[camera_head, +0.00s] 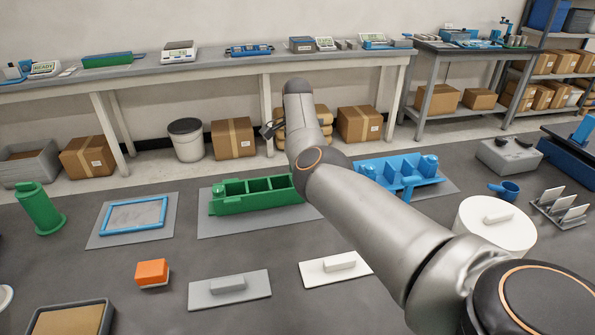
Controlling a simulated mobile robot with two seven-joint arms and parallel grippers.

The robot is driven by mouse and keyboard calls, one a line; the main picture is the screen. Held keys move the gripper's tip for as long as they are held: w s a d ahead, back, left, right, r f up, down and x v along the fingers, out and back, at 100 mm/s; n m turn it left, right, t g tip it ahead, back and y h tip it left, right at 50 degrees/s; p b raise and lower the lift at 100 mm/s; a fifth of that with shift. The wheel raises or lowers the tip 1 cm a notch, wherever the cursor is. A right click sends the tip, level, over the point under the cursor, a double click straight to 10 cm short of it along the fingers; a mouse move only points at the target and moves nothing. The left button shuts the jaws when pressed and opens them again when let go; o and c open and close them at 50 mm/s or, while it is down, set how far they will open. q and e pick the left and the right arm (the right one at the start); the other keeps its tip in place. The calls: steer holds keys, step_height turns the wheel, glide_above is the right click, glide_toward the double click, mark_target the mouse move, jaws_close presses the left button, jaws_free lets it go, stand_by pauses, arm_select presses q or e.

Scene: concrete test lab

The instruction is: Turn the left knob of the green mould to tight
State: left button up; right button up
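The green mould (258,203) is a long open box with several compartments, lying on a grey mat (213,228) in the middle of the view. A small raised knob (218,190) shows at its left end; its setting is too small to read. The mould's right end is partly hidden behind my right arm. My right arm comes in from the lower right and bends above the mould. Its gripper (269,130) shows only as a small dark shape beyond the mould, apart from it, and its fingers are unclear. My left gripper is not in view.
A blue mould (400,172) lies right of the arm. A blue frame (135,215) and a green cylinder (40,208) stand left. An orange block (152,272), a grey plate (230,290) and a white plate (318,271) lie in front. A long bench (215,68) runs behind.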

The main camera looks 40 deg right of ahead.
steer(key=shift+f, duration=0.3)
jaws_close()
stand_by(0.5)
